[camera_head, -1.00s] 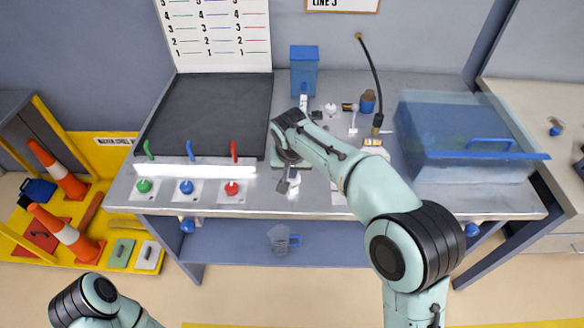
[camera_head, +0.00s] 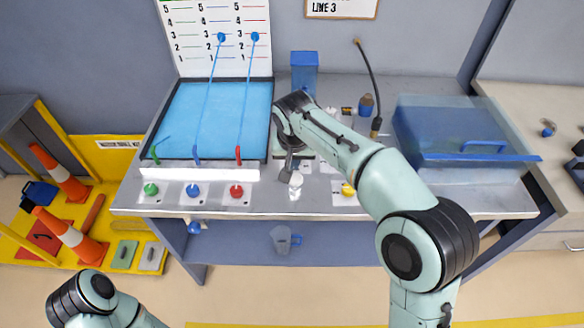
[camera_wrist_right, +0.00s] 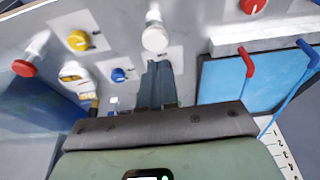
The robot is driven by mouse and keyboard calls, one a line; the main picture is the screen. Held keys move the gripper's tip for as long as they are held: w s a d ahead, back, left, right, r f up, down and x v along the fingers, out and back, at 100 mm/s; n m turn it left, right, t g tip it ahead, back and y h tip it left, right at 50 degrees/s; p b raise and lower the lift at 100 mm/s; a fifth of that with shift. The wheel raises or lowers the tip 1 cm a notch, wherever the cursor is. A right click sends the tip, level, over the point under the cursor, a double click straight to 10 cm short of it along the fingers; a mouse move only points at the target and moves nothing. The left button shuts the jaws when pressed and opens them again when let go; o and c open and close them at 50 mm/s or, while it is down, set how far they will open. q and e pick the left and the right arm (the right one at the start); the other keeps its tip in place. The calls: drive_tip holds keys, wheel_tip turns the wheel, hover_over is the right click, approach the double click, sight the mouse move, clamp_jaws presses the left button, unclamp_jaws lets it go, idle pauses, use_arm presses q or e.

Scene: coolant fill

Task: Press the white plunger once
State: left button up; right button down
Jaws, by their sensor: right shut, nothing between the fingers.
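The white plunger (camera_head: 296,180) stands on a white plate near the front of the grey bench, right of the coloured buttons. In the right wrist view its round white cap (camera_wrist_right: 155,38) shows just beyond my fingertips. My right gripper (camera_head: 287,173) is shut and empty, pointing down close beside the plunger; its fingers also show in the right wrist view (camera_wrist_right: 158,72). I cannot tell whether they touch the cap. Only a part of my left arm shows at the lower left; its gripper is out of view.
Green (camera_head: 150,189), blue (camera_head: 192,189) and red (camera_head: 237,190) buttons sit to the left, below a blue-filled tray (camera_head: 224,112). A yellow knob (camera_head: 348,189) sits right of the plunger. A clear blue box (camera_head: 462,135) stands on the right.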

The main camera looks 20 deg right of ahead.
drive_tip(key=v, duration=0.5)
drive_tip(key=shift+d+r, duration=0.2)
drive_tip(key=shift+s, duration=0.1)
idle(0.5)
